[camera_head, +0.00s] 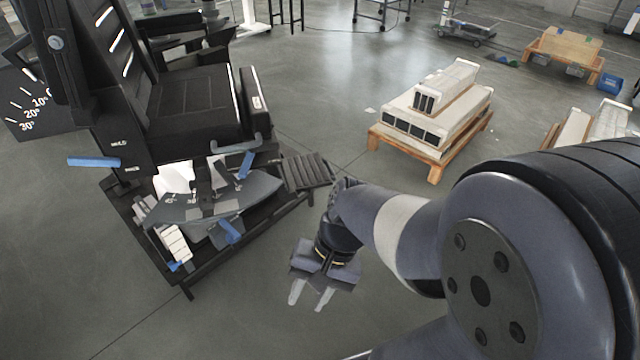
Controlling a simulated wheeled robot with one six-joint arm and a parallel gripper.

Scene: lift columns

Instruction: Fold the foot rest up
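The foot rest looks to be the dark ribbed plate (307,171) at the right front of a black adjustable chair (190,105). It sticks out roughly level, low beside the chair's base. My gripper (311,298) is in front of it and nearer the camera, with its two pale fingers pointing down. The fingers are apart with nothing between them. In the picture the gripper is below the plate and clear of it. My wrist partly comes close to the plate's right edge; whether they touch cannot be told.
Blue handles (245,165) stick out around the chair's grey curved plate (220,200). A black base frame (215,255) lies below. A wooden pallet with white blocks (430,110) stands behind, to the right. The floor in front of the chair is clear.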

